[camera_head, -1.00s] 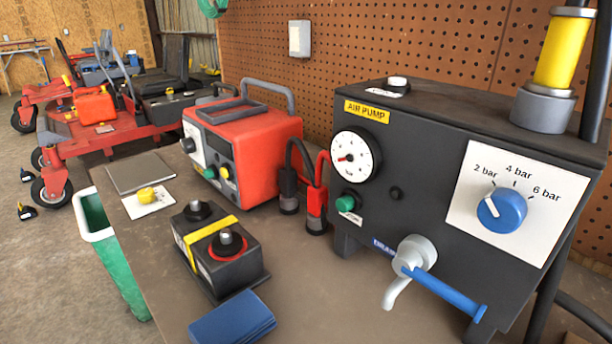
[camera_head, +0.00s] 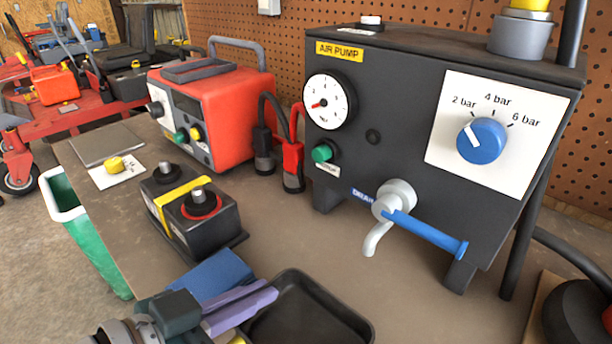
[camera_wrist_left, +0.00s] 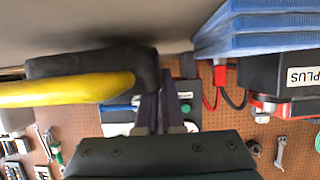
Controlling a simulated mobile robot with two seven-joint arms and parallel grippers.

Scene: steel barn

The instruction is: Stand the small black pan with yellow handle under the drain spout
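The small black pan (camera_head: 312,312) shows at the bottom of the head view, on the near side of the air pump, its lower part cut off. In the left wrist view the pan (camera_wrist_left: 70,62) is seen edge-on, its yellow handle (camera_wrist_left: 65,90) running left. My left gripper (camera_head: 268,292) crosses the pan's left rim, its purple-grey fingers close together; they also show beside the pan's end in the wrist view (camera_wrist_left: 160,98). They look shut on the rim, though the contact is partly hidden. The grey drain spout (camera_head: 377,238) with blue lever (camera_head: 428,234) is beyond the pan. My right gripper is out of view.
The black air pump (camera_head: 400,120) stands on the bench (camera_head: 300,235). A black battery (camera_head: 190,215), blue folded cloth (camera_head: 215,273) and red charger (camera_head: 220,110) with clamps (camera_head: 292,165) lie left. Bare bench lies below the spout. A green bin (camera_head: 95,240) is beyond the left edge.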

